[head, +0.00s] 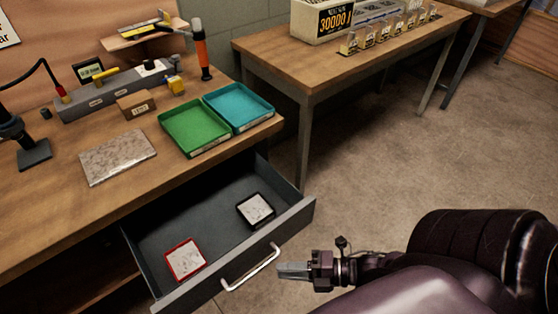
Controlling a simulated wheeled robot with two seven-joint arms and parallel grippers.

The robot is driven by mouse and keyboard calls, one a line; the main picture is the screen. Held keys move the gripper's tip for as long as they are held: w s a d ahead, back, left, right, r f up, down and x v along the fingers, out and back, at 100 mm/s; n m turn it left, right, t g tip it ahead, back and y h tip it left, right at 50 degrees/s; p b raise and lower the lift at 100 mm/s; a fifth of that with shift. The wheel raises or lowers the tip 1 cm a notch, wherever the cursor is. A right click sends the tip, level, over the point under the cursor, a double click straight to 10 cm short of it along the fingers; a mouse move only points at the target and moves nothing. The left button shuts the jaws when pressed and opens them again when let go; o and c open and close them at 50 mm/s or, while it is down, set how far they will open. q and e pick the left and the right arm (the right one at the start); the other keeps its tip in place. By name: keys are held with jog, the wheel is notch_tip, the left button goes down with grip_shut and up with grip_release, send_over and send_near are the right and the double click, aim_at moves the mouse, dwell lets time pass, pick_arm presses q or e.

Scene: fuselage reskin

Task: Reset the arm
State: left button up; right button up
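My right gripper (292,270) is at the lower middle of the head view, just right of the handle (250,268) of an open drawer. It appears apart from the handle, and its fingers look close together, but their gap cannot be made out. My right arm (430,280) comes in from the lower right, bent, with dark links. My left gripper is not in view.
The drawer (170,218) is pulled out from the wooden workbench (60,215) and holds a red-framed piece (185,259) and a black-framed piece (256,210). Green (195,128) and blue (239,105) trays sit above. A second table (270,55) stands behind; floor right is clear.

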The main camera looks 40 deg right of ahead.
dwell(0.5)
jog(key=s+d+f+m+g+h, duration=0.1)
jog(key=d+f+m+h, duration=0.25)
jog(key=f, duration=0.45)
jog(key=s+d+f+m+h, duration=0.1)
jog(key=d+f+m+h, duration=0.3)
jog(key=f, duration=0.4)
jog(key=s+d+f+m+g+h, duration=0.1)
jog(key=d+f+m+h, duration=0.25)
jog(key=f+m, duration=0.35)
jog(key=s+a+f+m+g, duration=0.4)
jog(key=s+a+f, duration=0.1)
jog(key=s+f, duration=0.2)
jog(key=s+a+f+m+g+h, duration=0.1)
jog(key=s+a+f+m+g, duration=0.3)
jog(key=s+f, duration=0.4)
jog(key=shift+s+a+f+m, duration=0.2)
jog(key=shift+a+f+m, duration=0.2)
jog(key=shift+f, duration=0.45)
